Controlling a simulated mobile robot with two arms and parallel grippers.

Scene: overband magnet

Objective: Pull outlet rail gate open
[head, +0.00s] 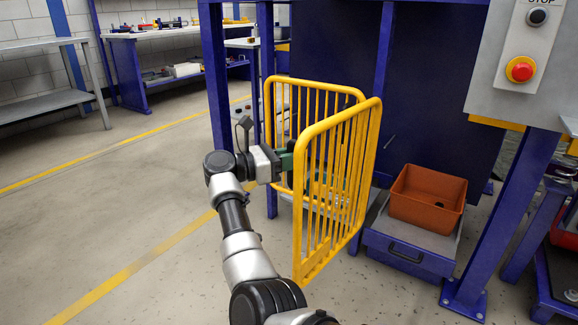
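The yellow outlet rail gate (299,215) has upright bars and a rounded top rail. Its near panel stands swung out toward me at an angle to the blue frame. A second yellow barred panel (316,86) stands just behind it. My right gripper (291,163) reaches in from the left side of the near panel, at the upper part of its left upright. Its dark green fingers meet or pass behind that upright. The fingertips are hidden by the bars, so I cannot tell whether they close on it. My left gripper is not in view.
An orange bin (428,197) sits on a low grey tray platform right of the gate. A grey control box (497,92) with a red stop button (520,69) hangs at the right on blue posts. Open floor with yellow lines lies to the left.

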